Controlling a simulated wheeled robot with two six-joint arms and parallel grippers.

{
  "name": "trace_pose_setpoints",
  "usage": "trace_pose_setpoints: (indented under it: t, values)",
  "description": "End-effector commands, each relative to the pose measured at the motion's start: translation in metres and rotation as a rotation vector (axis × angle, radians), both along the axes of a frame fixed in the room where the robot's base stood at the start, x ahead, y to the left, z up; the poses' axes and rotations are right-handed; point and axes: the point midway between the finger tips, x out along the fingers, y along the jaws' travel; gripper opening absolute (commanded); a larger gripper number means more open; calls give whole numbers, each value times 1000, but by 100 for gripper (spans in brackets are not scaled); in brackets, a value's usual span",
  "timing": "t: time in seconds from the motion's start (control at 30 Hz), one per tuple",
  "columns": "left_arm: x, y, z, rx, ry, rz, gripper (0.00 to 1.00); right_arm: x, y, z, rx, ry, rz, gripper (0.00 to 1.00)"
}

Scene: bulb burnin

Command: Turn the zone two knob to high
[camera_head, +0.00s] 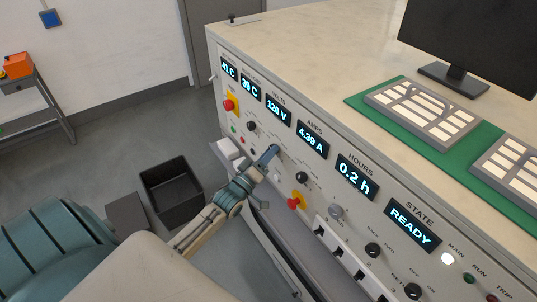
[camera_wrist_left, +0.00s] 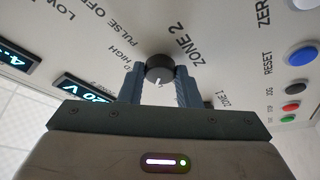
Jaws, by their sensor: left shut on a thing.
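The zone two knob (camera_wrist_left: 158,68) is a round dark knob with a white pointer line, beside the "ZONE 2" lettering in the left wrist view. Its pointer faces toward the bottom of that view. My left gripper (camera_wrist_left: 158,75) has its two blue-grey fingers on either side of the knob, shut on it. In the head view my left gripper (camera_head: 268,158) meets the panel front (camera_head: 330,205) below the volts display (camera_head: 278,110), and the knob is hidden behind the fingers. My right gripper is not in view.
Other dark knobs (camera_head: 252,126) (camera_head: 302,177) and red emergency buttons (camera_head: 229,105) (camera_head: 293,203) stick out of the panel nearby. A black bin (camera_head: 172,188) stands on the floor. The green mat (camera_head: 356,103) on the bench top bears slotted trays.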

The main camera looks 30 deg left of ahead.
Motion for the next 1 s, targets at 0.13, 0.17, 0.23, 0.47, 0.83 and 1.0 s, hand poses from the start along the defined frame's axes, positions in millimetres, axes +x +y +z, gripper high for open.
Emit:
trace_pose_setpoints:
  t: [0.13, 0.17, 0.23, 0.47, 0.83, 1.0]
  values:
    - [0, 0, -1, 9, -4, 0, 7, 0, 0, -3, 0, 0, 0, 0]
    - [0, 0, -2, 14, -6, 0, 7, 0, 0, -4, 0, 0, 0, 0]
    - [0, 0, -3, 31, -12, 0, 7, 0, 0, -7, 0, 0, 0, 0]
    - [0, 1, -7, 145, -59, 0, 7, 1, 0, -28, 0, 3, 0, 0]
    - [1, 3, -8, 441, -182, 0, 7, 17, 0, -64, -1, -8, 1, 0]
    - [1, 4, -7, 566, -234, 0, 7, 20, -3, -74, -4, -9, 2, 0]
